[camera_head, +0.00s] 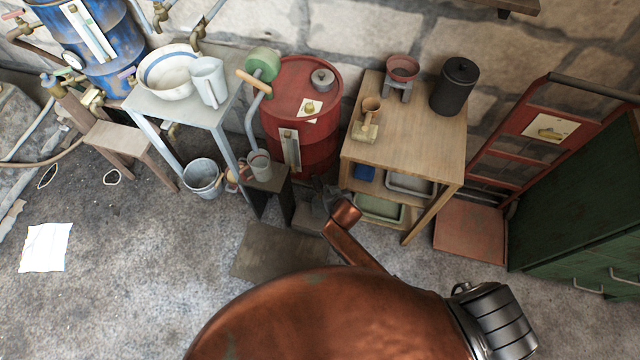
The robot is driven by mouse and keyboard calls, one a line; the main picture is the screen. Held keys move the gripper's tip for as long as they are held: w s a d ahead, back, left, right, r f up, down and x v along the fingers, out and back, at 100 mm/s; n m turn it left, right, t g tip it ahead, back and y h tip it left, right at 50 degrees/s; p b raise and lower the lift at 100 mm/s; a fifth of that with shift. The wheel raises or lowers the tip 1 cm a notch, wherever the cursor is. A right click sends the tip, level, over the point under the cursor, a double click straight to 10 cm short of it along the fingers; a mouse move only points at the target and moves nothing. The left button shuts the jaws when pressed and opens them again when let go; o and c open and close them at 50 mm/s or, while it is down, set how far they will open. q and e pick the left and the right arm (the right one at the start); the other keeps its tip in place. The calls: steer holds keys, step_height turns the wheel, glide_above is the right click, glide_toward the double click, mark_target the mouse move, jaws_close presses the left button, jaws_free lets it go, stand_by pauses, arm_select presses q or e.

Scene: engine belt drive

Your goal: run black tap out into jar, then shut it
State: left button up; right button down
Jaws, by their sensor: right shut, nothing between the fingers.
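I cannot make out a black tap clearly; the drum's low front is partly behind my right gripper. A grey vessel (260,166), which may be the jar, stands upright on a small dark stand at the drum's left front. My right gripper (321,192) is shut and empty, to the right of the vessel and apart from it, near the drum's foot. The vessel's contents are too small to tell. My left gripper is not in view.
A wooden shelf table (440,140) with a black canister (455,86) stands to the right. A metal table (225,112) holds a basin (168,75) and a jug (208,82). A bucket (203,178) sits on the floor. Open floor lies at the lower left.

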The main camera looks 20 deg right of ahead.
arm_select(q)
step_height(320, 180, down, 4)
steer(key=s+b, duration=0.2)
steer(key=b, duration=0.2)
arm_select(e)
glide_toward(319, 184)
steer(key=w, duration=0.3)
steer(key=shift+w+f+b, duration=0.2)
steer(key=shift+w+b, duration=0.25)
steer(key=shift+b, duration=0.05)
step_height(319, 184, down, 3)
steer(key=shift+f+b, duration=0.1)
steer(key=shift+b, duration=0.75)
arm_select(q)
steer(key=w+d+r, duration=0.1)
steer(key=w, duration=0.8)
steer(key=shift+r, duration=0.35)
arm_select(e)
steer(key=shift+f, duration=0.25)
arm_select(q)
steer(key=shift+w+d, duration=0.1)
